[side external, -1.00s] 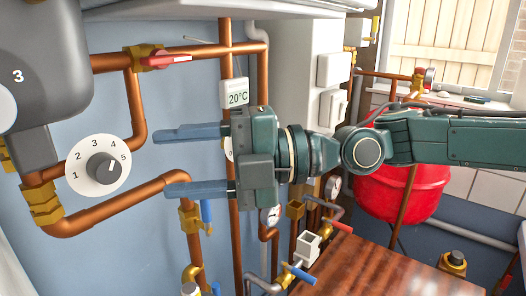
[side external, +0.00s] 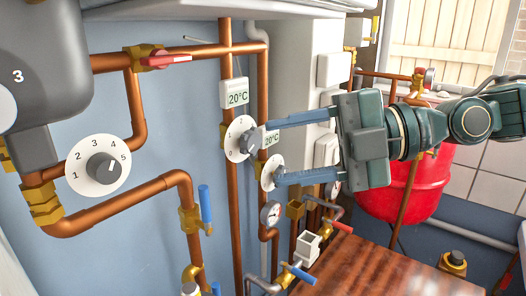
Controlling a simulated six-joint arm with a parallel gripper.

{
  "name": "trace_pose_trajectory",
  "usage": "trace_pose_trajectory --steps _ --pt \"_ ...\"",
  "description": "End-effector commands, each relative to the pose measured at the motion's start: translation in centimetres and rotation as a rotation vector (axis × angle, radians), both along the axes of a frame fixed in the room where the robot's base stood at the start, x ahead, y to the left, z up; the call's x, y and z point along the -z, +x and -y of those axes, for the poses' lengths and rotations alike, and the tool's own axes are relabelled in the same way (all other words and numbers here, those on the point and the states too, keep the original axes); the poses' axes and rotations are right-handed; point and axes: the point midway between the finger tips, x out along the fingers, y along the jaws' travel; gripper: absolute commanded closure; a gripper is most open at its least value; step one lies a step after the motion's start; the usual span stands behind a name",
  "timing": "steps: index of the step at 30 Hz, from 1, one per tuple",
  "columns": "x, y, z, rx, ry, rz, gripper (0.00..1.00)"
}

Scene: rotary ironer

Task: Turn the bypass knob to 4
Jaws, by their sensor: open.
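A white dial with a dark grey knob (side external: 103,167) is on the left, numbered 1 to 5. Its pointer seems to face the 4–5 side. A smaller white dial with a dark knob (side external: 246,142) is in the middle, with a 0 and a 2 readable. A third small dial (side external: 269,172) is below it to the right, partly covered by my lower finger. I see no label telling which is the bypass knob. My gripper (side external: 272,151) is open and empty, its blue fingers pointing left, with tips close to the two smaller dials; contact cannot be told.
Copper pipes (side external: 232,195) run along the blue wall. A red-handled valve (side external: 166,60) and a blue-handled valve (side external: 206,204) stick out. A 20°C display (side external: 236,97) hangs above the middle dial. A red tank (side external: 425,195) and a wooden top (side external: 370,268) are at the right.

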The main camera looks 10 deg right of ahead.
Motion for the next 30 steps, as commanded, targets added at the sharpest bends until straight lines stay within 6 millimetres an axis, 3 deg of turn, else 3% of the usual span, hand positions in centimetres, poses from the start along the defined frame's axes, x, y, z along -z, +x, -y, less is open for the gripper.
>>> trace_pose_trajectory --steps 18,30 --pt "0.4 -0.2 8.3 0.301 -0.126 -0.292 0.49" --pt "0.9 -0.6 10.9 0.401 -0.149 -0.386 0.49"
